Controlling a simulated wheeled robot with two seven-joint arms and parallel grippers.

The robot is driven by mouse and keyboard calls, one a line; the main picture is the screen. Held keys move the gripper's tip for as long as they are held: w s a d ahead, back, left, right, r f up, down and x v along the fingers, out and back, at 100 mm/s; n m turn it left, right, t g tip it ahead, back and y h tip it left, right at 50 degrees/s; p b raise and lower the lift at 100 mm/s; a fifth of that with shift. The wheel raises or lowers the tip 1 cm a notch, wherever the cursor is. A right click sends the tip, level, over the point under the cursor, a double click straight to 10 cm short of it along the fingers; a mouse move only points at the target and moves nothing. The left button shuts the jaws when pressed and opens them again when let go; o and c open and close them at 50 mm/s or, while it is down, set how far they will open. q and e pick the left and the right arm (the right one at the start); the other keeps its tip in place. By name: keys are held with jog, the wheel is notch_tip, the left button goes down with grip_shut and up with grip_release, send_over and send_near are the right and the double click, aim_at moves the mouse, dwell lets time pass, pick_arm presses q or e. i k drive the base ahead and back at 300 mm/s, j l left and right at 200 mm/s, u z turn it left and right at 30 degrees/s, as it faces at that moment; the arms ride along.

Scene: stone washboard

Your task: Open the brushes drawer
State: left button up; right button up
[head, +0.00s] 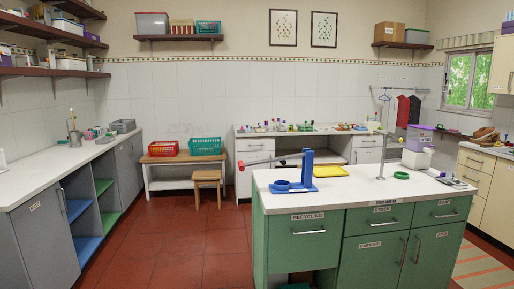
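No drawer label in the head view can be surely read as brushes, so I cannot tell which drawer is the brushes drawer. The green island has a wide drawer (310,248) at left labelled recycling, a middle drawer (380,219) with small blurred labels, and a right drawer (443,210) with a small label. All look shut, each with a bar handle. The white back counter has a left drawer (255,145) and a right drawer (367,142), both apparently shut, with labels too small to read. Neither of my grippers is in view.
A grey cabinet (45,240) lines the left. A stool (207,188) stands before a low bench. Red tiled floor (170,250) is free left of the island.

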aim_at(259, 143)
jog(key=i+j+u, duration=0.1)
jog(key=i+u, duration=0.15)
jog(key=i, duration=0.4)
jog(key=i+u, duration=0.3)
jog(key=i, duration=0.35)
jog(key=i+j, duration=0.1)
jog(key=i, duration=0.7)
jog(key=i+j, duration=0.1)
jog(key=i, duration=0.7)
jog(key=i+z, duration=0.1)
jog(key=i, duration=0.7)
jog(key=i+z, duration=0.2)
jog(key=i, duration=0.95)
jog(key=i+z, duration=0.25)
jog(key=i, duration=0.9)
jog(key=i+l, duration=0.4)
jog(key=i, duration=0.2)
jog(key=i+l, duration=0.45)
jog(key=i, duration=0.2)
jog(key=j+u, duration=0.05)
